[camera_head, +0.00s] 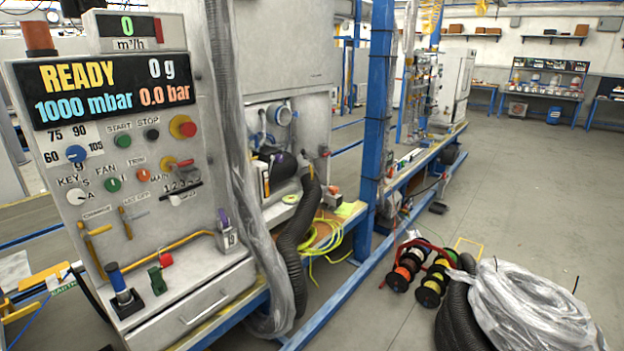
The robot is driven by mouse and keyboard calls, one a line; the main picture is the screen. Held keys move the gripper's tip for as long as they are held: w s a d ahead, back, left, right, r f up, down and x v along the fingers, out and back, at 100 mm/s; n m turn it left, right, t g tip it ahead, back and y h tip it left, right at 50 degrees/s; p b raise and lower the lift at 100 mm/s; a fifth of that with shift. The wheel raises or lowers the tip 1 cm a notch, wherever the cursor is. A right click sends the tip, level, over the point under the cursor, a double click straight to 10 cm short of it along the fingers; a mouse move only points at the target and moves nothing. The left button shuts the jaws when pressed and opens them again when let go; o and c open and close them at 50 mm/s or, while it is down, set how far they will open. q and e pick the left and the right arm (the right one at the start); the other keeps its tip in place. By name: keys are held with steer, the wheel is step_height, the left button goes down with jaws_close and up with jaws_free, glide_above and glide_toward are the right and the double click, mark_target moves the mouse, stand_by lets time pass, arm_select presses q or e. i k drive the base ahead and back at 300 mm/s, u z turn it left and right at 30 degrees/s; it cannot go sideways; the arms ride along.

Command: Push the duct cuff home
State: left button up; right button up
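A black corrugated duct hose (292,245) rises beside the control cabinet. Its upper end (308,178) is by a dark rounded fitting (282,166) on the machine behind. I cannot tell which part is the cuff or whether it is seated. A round port with a blue-grey rim (283,116) is above, on the white machine face. Neither of my grippers is in view.
The control cabinet (150,270) fills the left, with its panel reading READY. A clear plastic-wrapped hose (250,200) hangs along its right side. A blue post (376,120) stands right of the duct. Cable reels (412,262) and wrapped hose coils (530,305) lie on the floor.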

mark_target(311, 181)
steer(key=z, duration=0.5)
steer(key=i, duration=2.05)
steer(key=u, duration=0.2)
